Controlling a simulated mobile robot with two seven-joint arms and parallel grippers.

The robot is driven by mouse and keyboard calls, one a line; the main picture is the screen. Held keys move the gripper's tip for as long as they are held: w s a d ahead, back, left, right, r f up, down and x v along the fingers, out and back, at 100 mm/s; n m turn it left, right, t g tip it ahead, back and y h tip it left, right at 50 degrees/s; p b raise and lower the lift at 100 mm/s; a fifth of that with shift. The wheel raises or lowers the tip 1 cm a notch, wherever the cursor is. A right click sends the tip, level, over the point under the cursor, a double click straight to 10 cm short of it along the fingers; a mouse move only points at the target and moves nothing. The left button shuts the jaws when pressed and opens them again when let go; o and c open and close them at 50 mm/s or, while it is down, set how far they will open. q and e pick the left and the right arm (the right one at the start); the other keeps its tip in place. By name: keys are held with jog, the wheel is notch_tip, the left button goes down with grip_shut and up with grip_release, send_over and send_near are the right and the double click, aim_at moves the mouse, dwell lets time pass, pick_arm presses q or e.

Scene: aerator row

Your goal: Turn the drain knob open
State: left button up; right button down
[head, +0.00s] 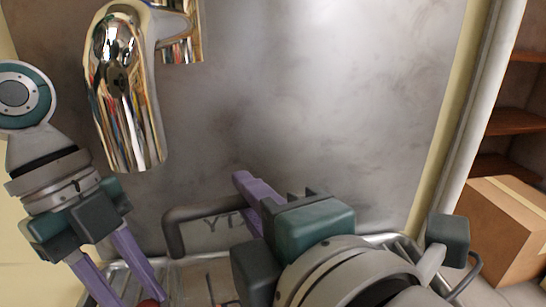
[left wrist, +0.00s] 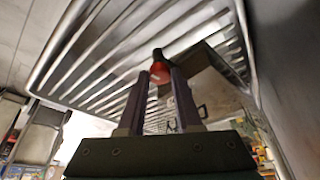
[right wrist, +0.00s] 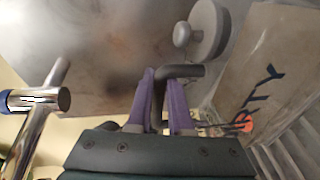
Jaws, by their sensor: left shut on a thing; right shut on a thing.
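A red knob-like part with a dark end (left wrist: 158,67) sits between the fingertips of my left gripper (left wrist: 162,76). Only a bit of its red shows at the bottom edge of the head view (head: 150,302), beside the left gripper (head: 128,296). I cannot tell for sure that it is the drain knob. My right gripper (right wrist: 162,80) is shut on a dark grey bent bar (right wrist: 184,71). In the head view the bar (head: 172,232) runs left from the right gripper (head: 250,192), whose body hides part of it.
A chrome spout (head: 125,110) hangs at upper left, in front of a grey wall (head: 320,90). A metal rack (left wrist: 95,75) lies around the left gripper. A grey round disc (right wrist: 208,30) is beyond the bar. A cardboard box (head: 500,225) stands at right.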

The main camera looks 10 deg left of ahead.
pick_arm(q)
grip_shut()
jog(key=shift+n, duration=0.3)
jog(key=shift+s+n+t, duration=0.15)
jog(key=shift+n+t, duration=0.35)
jog(key=shift+n, duration=0.7)
jog(key=n+t, duration=0.1)
jog(key=n, duration=0.3)
jog(key=shift+s+n+t, duration=0.2)
jog(key=shift+n+t, duration=0.1)
jog(key=shift+t, duration=0.1)
jog(key=n+t, duration=0.1)
jog(key=n, duration=0.1)
jog(key=n+y, duration=0.1)
jog(key=n, duration=0.2)
jog(key=shift+s+d+t, duration=0.15)
jog(key=shift+s+t, duration=0.05)
jog(key=shift+t, duration=0.2)
jog(key=n+y, duration=0.1)
jog(key=n, duration=0.1)
jog(key=n+t, duration=0.1)
jog(key=n, duration=0.2)
jog(key=shift+s+d+y, duration=0.1)
jog(key=shift+d+y, duration=0.05)
jog(key=shift+y, duration=0.25)
jog(key=shift+n, duration=0.3)
